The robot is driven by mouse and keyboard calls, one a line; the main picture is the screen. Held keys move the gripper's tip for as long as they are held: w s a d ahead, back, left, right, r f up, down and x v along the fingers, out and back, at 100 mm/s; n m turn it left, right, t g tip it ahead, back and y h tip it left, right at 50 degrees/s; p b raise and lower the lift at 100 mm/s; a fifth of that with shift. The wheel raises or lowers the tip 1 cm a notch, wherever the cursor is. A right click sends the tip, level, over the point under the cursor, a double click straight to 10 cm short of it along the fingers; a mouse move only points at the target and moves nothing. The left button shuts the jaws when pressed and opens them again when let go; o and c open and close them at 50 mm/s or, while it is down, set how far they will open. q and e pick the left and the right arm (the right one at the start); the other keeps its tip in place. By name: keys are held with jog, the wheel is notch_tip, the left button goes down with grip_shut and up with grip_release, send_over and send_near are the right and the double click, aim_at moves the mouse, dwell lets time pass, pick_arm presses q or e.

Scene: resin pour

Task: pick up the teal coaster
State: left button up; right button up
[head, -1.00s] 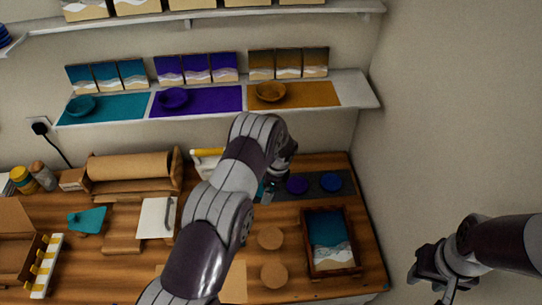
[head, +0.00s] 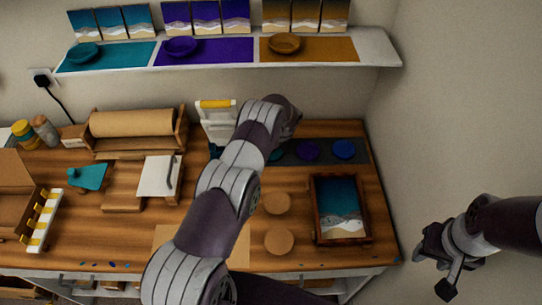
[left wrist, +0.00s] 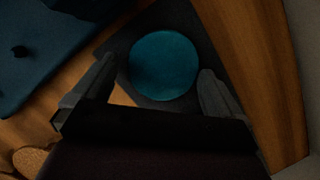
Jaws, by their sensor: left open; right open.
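The teal coaster (left wrist: 163,58) is a round disc lying flat on the dark mat (left wrist: 120,36). My left gripper (left wrist: 157,70) is open, with one finger on each side of the coaster in the left wrist view; I cannot tell whether they touch it. In the head view only a sliver of the teal coaster (head: 277,155) shows beside my left arm, which hides the left fingertips. My right gripper (head: 440,258) is open and empty, off the table's right side.
A framed seascape tray (head: 341,210) lies in front of the mat. Two cork discs (head: 277,203) lie to its left. A white and yellow item (head: 217,120) stands behind my left arm. The back wall and shelf (head: 225,52) rise behind the table.

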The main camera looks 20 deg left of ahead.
pick_arm(q)
jog(key=shift+w+f, duration=0.25)
jog(key=shift+f, duration=0.1)
jog(key=shift+w, duration=0.1)
jog(key=shift+c, duration=0.8)
jog(key=shift+r, duration=0.1)
jog(key=c, duration=0.6)
jog(key=shift+c, duration=0.3)
